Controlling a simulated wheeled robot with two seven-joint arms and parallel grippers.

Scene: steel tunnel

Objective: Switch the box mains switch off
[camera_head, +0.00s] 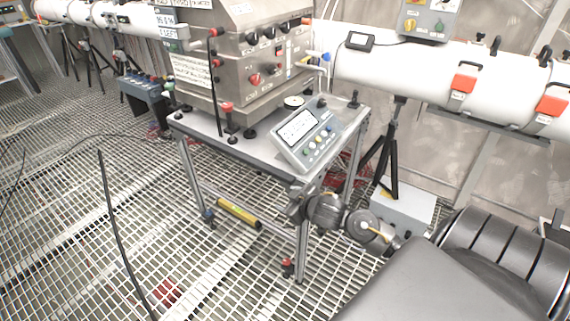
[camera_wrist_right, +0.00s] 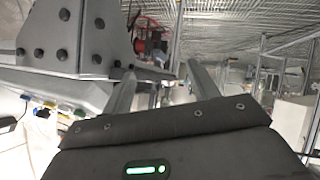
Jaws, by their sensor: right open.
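A steel box (camera_head: 235,60) with black knobs, red knobs and switches on its front stands on a frame table. A grey control box (camera_head: 430,20) with a yellow knob and a green knob is on the wall at the top right. I cannot tell which control is the mains switch, nor its position. My right gripper (camera_head: 296,203) is at the table's front right corner, below the tilted panel and apart from both boxes. In the right wrist view its two fingers (camera_wrist_right: 160,88) stand apart with nothing seen between them. My left gripper is out of view.
A white pipe (camera_head: 390,70) with orange clamps runs behind on a black tripod (camera_head: 390,150). The left floor is mostly clear.

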